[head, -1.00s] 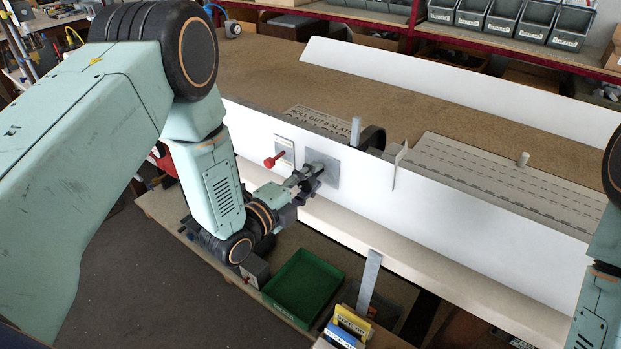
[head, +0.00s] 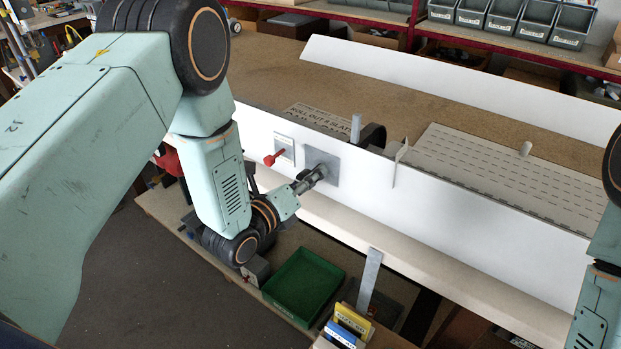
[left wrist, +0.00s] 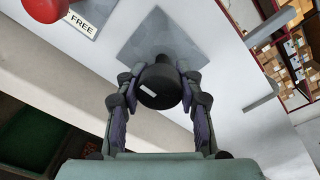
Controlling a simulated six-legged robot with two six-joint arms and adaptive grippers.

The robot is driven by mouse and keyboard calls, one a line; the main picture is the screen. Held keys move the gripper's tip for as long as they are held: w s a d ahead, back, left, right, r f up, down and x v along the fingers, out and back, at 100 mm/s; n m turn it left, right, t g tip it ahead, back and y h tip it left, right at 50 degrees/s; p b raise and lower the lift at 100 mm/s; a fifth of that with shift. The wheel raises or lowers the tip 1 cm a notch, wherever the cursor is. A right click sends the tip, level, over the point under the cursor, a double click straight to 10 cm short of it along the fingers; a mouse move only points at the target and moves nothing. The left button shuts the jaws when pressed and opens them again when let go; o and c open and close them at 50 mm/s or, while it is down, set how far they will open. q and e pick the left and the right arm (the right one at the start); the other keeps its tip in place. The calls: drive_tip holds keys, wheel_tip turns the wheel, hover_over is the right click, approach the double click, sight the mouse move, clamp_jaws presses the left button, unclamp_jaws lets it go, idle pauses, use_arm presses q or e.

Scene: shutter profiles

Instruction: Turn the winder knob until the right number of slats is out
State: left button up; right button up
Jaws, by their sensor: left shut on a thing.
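The winder knob (left wrist: 158,92) is a dark round knob with a pale mark, on a grey square plate (head: 322,160) on the white panel. My left gripper (left wrist: 160,84) is shut on the knob, one finger on each side; it also shows in the head view (head: 310,180). The curtain of grey slats (head: 480,165), with rows of dark slots, lies flat on the bench behind the panel. My right gripper is out of view.
A red lever (head: 274,158) sits left of the plate, in the wrist view near a label reading FREE (left wrist: 82,26). A green tray (head: 303,282) and an upright metal strip (head: 369,280) are below the panel. A long white profile (head: 450,85) lies behind.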

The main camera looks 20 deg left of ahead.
use_arm(q)
drive_tip(key=shift+s+f+m, duration=0.2)
drive_tip(key=shift+f+m, duration=0.1)
drive_tip(key=shift+m, duration=0.2)
idle(0.3)
